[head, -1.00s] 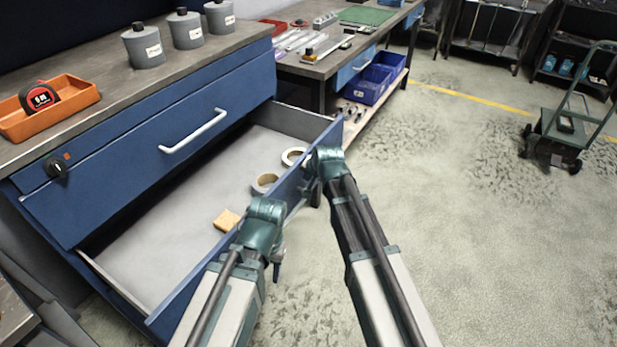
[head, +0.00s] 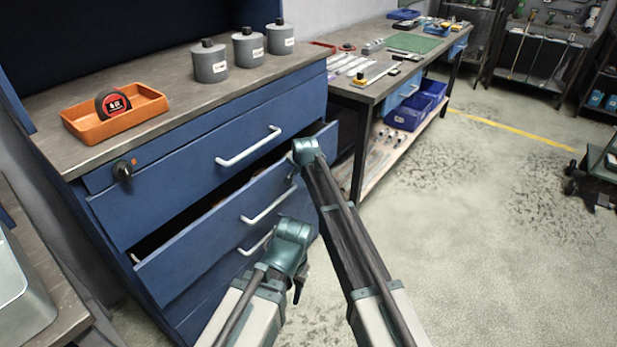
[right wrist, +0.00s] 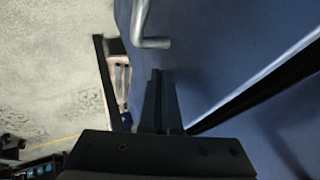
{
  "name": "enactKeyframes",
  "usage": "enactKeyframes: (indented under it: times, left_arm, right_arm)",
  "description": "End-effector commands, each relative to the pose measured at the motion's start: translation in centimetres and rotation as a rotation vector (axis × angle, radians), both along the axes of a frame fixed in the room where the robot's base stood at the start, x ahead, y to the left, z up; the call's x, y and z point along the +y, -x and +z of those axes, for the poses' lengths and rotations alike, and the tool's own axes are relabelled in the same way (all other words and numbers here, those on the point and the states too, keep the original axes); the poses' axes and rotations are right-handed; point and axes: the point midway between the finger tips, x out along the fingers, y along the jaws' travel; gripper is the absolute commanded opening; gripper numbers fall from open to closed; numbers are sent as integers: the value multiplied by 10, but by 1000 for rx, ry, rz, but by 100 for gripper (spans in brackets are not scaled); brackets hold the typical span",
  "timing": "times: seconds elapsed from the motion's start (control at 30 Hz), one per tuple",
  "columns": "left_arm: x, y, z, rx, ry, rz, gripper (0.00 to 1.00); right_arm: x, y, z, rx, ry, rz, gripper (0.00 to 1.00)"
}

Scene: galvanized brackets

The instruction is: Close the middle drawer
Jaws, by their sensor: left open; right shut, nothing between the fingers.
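The middle drawer (head: 205,240) of the blue cabinet is partly open. Its front stands out a short way from the cabinet, with a narrow dark gap above it. It has a white bar handle (head: 268,206). My right gripper is shut and empty at the right part of the drawer front. In the right wrist view its fingers (right wrist: 159,100) are close to the blue front, beside the handle (right wrist: 147,38); contact is hard to tell. My left gripper (head: 299,288) is open, low in front of the cabinet and apart from the drawer handle.
The drawer above (head: 190,170) is shut; a lower handle (head: 256,243) shows beneath. A workbench (head: 375,90) stands beyond.

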Motion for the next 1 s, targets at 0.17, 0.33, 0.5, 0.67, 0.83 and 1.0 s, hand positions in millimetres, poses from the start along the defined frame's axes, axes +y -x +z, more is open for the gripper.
enactKeyframes:
  times: [0.17,0.33,0.5,0.67,0.83,1.0]
  left_arm:
    - [0,0,0,0,0,0,47]
    - [0,0,0,0,0,0,47]
    - [0,0,0,0,0,0,47]
    - [0,0,0,0,0,0,47]
    - [0,0,0,0,0,0,47]
    - [0,0,0,0,0,0,47]
  right_arm:
    - [24,-19,0,0,-1,2,0]
    - [39,-30,0,0,1,1,0]
    - [47,-34,0,0,0,0,0]
    - [50,-36,0,-2,-2,1,0]
    - [51,-37,1,-5,-4,2,0]
    - [52,-38,1,-5,-5,3,0]
